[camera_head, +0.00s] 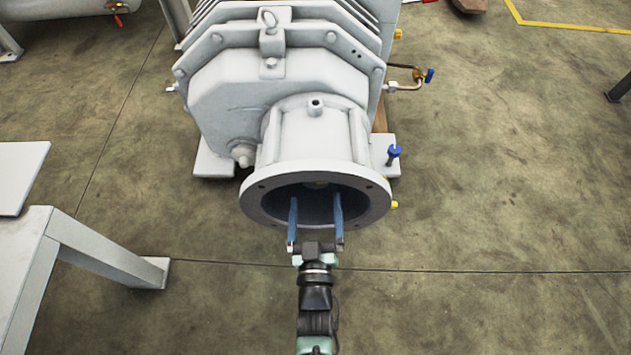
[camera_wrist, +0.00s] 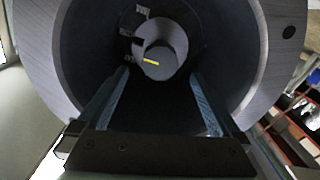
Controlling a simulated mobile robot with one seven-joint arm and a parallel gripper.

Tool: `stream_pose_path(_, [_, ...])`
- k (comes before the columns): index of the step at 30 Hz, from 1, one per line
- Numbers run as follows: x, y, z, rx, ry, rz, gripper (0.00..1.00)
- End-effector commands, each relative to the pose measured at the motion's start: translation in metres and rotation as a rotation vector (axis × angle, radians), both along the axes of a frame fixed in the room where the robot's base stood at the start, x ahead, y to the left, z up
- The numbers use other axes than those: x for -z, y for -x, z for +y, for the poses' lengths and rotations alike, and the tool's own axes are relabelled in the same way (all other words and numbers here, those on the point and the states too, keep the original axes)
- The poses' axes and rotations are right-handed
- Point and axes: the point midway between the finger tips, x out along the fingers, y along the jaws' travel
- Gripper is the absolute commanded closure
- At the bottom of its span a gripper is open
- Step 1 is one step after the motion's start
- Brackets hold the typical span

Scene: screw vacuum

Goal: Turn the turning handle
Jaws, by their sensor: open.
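The pale grey vacuum pump (camera_head: 275,85) stands on the floor, with a round flanged housing (camera_head: 257,200) facing me. Inside its dark opening, the wrist view shows a light grey round shaft end (camera_wrist: 160,62) with a short yellow mark, which looks like the turning handle. In the head view the shaft end is mostly hidden under the housing's upper rim. My gripper (camera_head: 315,197) is open, with its blue fingers spread and reaching into the opening. In the wrist view, the fingers (camera_wrist: 160,76) lie to either side below the shaft end and hold nothing. Contact with the shaft is not visible.
The flange rim (camera_wrist: 275,30) surrounds my fingers closely. A grey metal frame (camera_head: 100,250) stands at the lower left.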

Motion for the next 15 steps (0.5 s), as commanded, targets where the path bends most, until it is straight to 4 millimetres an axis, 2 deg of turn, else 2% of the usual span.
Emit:
stream_pose_path(1, [0.004,-0.012,0.000,0.000,0.001,-0.004,0.00])
stream_pose_path(6, [0.003,-0.043,0.000,0.000,0.001,-0.003,0.00])
stream_pose_path(10, [0.003,-0.057,0.000,0.001,0.001,-0.001,0.00])
stream_pose_path(15, [0.001,-0.065,0.000,-0.001,0.001,0.001,0.00])
